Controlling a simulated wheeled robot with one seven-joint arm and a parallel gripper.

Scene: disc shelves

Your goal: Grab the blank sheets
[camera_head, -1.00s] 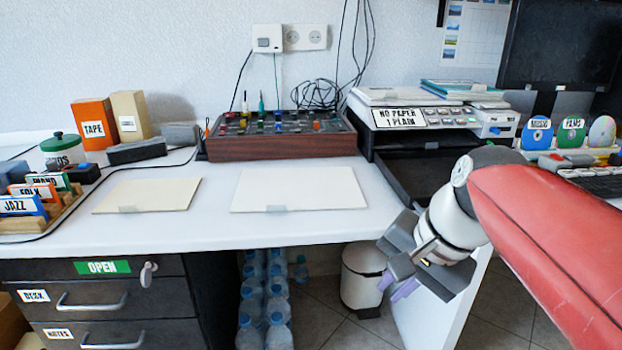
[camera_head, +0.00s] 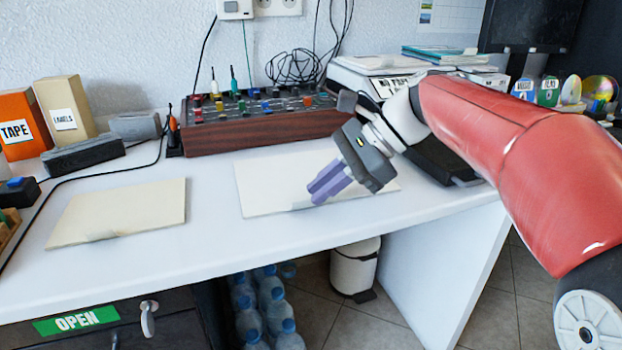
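Two flat pale stacks or sheets lie on the white desk. A whiter one (camera_head: 272,184) is in the middle, and a cream one (camera_head: 120,210) is on the left, apart from it. Both look blank, with a small clear tab at the front edge. My gripper (camera_head: 316,194) hangs over the right half of the whiter sheets, its purple fingers pointing down and left. The fingers look close together, with nothing visible between them; whether they are open or shut is unclear. They hide part of the sheets, and I cannot tell whether they touch them.
A control panel with knobs (camera_head: 240,138) stands behind the sheets. A printer (camera_head: 350,78) with papers on top is at the back right, partly behind my arm. Orange tape box (camera_head: 22,122) and labels box (camera_head: 66,110) stand at the left. Bare desk lies between the two sheets.

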